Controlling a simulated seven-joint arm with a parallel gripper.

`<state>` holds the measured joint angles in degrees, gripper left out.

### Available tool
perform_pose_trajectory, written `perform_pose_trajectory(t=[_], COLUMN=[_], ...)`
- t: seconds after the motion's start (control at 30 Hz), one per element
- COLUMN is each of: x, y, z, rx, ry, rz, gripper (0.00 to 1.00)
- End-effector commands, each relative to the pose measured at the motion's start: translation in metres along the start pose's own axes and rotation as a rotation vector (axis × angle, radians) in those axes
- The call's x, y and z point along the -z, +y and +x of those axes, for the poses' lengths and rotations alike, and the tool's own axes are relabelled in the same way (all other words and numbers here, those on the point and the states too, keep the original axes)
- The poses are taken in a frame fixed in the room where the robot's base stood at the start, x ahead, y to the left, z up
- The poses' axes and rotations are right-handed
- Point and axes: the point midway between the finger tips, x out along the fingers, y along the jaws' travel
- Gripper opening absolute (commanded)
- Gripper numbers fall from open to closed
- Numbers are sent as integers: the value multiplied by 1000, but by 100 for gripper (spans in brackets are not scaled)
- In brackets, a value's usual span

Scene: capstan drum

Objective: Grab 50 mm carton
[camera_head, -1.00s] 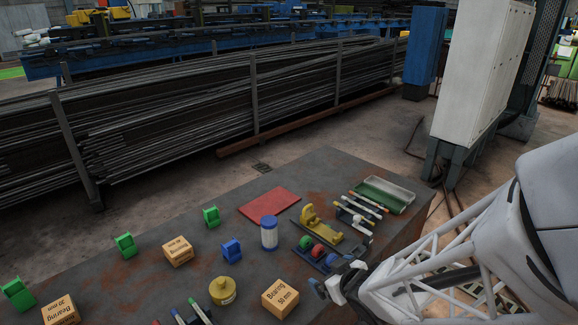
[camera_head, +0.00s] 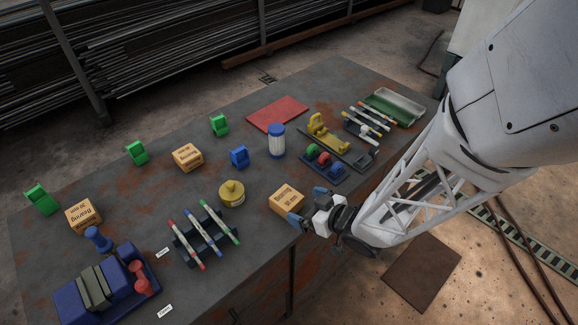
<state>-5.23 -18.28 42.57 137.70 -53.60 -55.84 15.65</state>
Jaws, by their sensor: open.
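The 50 mm carton is a small tan box (camera_head: 287,199) near the front edge of the table, right of the middle. In the earlier view its label reads "Bearing 50 mm"; its print is too small to read clearly now. My gripper (camera_head: 303,208) is at the carton's right side, with its blue fingertips open and very close to the box. I cannot tell whether they touch it. Two similar tan cartons stand farther left, one in the middle back (camera_head: 187,157) and one labelled Bearing at the left (camera_head: 83,215).
A yellow round container (camera_head: 231,193) stands just left of the carton. A rack of markers (camera_head: 203,238) lies farther left. A blue holder with coloured rolls (camera_head: 322,165) sits behind my gripper. A white jar with blue lid (camera_head: 276,141) and red mat (camera_head: 278,114) are farther back.

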Motion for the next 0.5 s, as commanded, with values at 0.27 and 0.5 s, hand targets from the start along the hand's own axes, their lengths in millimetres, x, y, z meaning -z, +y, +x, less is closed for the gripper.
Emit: perform_pose_trajectory(t=[0.27, 0.5], x=[0, 0], y=[0, 0], z=[15, 25], rx=[1, 0], ry=[-1, -1], rz=[0, -1], gripper=[100, 100])
